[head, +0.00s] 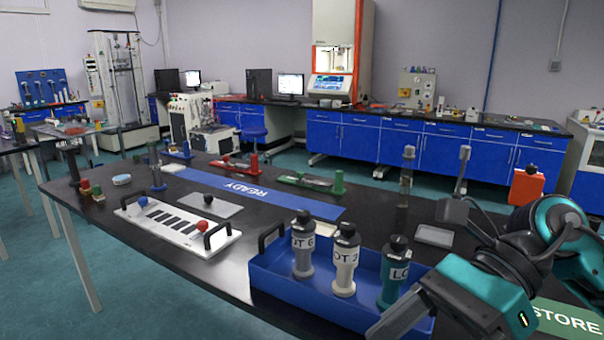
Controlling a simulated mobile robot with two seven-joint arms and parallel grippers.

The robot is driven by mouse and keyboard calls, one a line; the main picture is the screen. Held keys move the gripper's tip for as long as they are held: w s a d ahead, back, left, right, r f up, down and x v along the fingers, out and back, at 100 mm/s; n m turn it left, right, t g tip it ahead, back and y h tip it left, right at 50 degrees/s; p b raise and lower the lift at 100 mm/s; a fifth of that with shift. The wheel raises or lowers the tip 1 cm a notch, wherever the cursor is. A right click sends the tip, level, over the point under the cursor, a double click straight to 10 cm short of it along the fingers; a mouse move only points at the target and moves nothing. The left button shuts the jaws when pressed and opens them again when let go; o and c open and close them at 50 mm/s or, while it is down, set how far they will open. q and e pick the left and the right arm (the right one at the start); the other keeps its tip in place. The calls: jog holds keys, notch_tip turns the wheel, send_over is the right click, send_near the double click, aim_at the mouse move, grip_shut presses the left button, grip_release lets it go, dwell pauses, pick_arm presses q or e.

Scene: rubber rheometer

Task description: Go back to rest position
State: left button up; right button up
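My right arm comes in from the lower right, with teal and black links. My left gripper is not in view.
A blue tray (275,285) with three lot bottles (345,262) stands close to my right arm. A green STORE mat (570,318) is partly hidden by the arm. A blue READY strip (250,192), a white handled plate (165,225) and small fixtures occupy the table.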

jog(key=w+a+r+m+t+y, duration=0.45)
jog(key=m+t+y, duration=0.25)
jog(key=m+y, duration=0.65)
jog(key=w+d+f+m+t+h+p, duration=0.1)
jog(key=w+d+f+m+t+h, duration=0.1)
jog(key=f+m+t+h, duration=0.45)
jog(key=w+d+f+m+t+h, duration=0.1)
jog(key=w+d+m+t, duration=0.2)
jog(key=m, duration=0.6)
jog(key=w+f+m+t+h+p, duration=0.1)
jog(key=w+f+m+t+h, duration=0.1)
jog(key=f+m+t+h, duration=0.35)
jog(key=s+d+f+m+g+h, duration=0.3)
jog(key=s+f+m, duration=0.3)
jog(key=f+m, duration=0.3)
jog(key=s+d+f+m+g+h, duration=0.3)
jog(key=s+f+m+h, duration=0.3)
jog(key=f, duration=0.9)
jog(key=m+g, duration=0.1)
jog(key=m, duration=0.1)
jog(key=shift+m, duration=0.35)
